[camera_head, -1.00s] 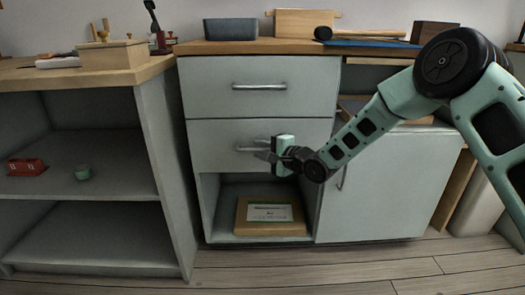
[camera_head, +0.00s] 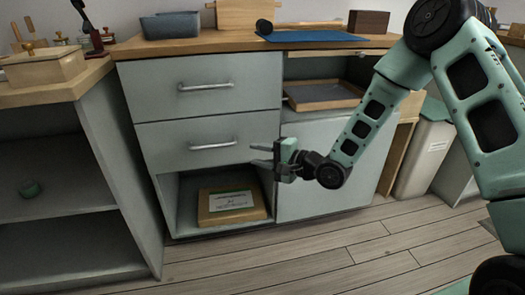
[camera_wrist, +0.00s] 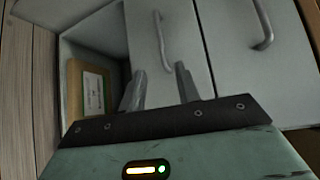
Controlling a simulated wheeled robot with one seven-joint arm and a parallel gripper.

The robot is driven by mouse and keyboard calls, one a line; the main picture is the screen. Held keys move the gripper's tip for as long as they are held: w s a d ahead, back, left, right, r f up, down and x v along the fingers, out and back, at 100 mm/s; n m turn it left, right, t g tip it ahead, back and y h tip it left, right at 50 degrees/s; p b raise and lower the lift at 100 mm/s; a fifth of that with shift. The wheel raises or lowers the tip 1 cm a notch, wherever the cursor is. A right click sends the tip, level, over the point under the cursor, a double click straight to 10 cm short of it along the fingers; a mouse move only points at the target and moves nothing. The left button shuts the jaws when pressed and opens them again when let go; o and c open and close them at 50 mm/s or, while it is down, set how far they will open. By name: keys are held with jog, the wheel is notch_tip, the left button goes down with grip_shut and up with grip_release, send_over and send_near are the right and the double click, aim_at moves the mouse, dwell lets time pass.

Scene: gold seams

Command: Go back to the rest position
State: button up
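My gripper (camera_head: 262,155) is in front of the grey drawer cabinet (camera_head: 205,111), just right of the lower drawer's handle (camera_head: 213,145). Its two fingers are spread apart with nothing between them. In the wrist view my gripper (camera_wrist: 160,88) shows the same open, empty fingers, and the lower drawer's handle (camera_wrist: 162,40) lies beyond them. Both drawers appear closed. My arm reaches in from the right side of the head view.
A wooden box with a label (camera_head: 222,216) sits in the open compartment below the drawers. An open shelf unit (camera_head: 110,190) stands at left. A wooden tray (camera_head: 323,96) shows under the worktop. A white bin (camera_head: 426,158) stands at right. The front floor is clear.

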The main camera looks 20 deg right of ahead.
jog(key=shift+s+d, duration=0.25)
jog(key=shift+s, duration=0.05)
jog(key=s+a+r+n+g+h, duration=0.2)
jog(key=s+a+n+g+h, duration=0.35)
jog(key=s+n, duration=0.4)
jog(key=s+d+r+n+g+h, duration=0.1)
jog(key=s+r+n+g+h, duration=0.15)
jog(key=s, duration=0.65)
jog(key=s+d+r+n+g+h, duration=0.1)
jog(key=s+n, duration=0.2)
jog(key=s, duration=0.5)
jog(key=s+d+r+n+g+h, duration=0.1)
jog(key=s+r+n+g, duration=0.15)
jog(key=s, duration=0.65)
notch_tip(320, 180, up, 37)
jog(key=n+p, duration=0.1)
jog(key=p, duration=3.7)
jog(key=shift+d+r+h, duration=0.2)
jog(key=shift+h, duration=0.1)
